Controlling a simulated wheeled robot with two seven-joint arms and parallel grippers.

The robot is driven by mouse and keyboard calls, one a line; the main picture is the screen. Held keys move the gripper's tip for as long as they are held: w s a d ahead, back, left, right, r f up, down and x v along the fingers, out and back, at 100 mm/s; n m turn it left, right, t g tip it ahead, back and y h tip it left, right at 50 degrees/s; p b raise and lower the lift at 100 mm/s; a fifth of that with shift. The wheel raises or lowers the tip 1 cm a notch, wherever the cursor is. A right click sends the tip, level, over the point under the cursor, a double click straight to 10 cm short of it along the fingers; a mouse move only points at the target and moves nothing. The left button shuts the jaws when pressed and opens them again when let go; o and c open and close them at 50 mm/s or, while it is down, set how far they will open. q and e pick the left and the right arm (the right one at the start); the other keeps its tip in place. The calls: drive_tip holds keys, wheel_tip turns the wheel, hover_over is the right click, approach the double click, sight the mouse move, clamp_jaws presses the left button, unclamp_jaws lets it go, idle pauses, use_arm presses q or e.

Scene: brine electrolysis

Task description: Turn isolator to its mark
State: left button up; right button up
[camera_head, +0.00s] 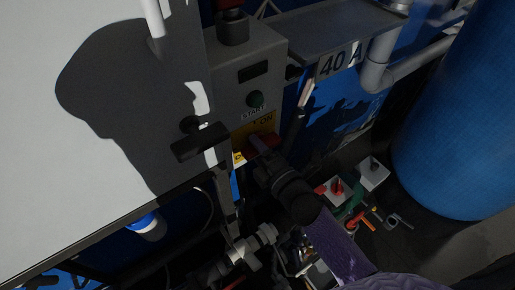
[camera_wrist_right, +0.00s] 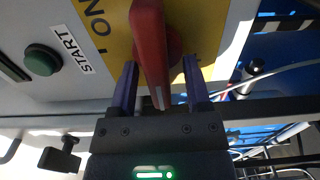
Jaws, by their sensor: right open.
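The isolator is a red handle (camera_wrist_right: 150,45) on a yellow plate (camera_wrist_right: 205,30) marked ON. In the right wrist view the handle points down the picture, between the two fingers of my right gripper (camera_wrist_right: 160,88). The gripper is open, with a finger on each side of the handle; I see gaps and no clear contact. In the head view the yellow plate (camera_head: 262,122) sits low on the grey control box (camera_head: 222,100), and my right gripper (camera_head: 262,147) covers much of the red handle. The handle's end is partly hidden there. My left gripper is not in view.
A green START button (camera_wrist_right: 42,60) is beside the plate. A black latch handle (camera_head: 200,142) sticks out left of the box. A shelf marked 40 A is at upper right, with a blue tank (camera_head: 445,120) beyond. Several small tools and boxes lie low at right.

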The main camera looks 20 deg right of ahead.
drive_tip(key=v, duration=1)
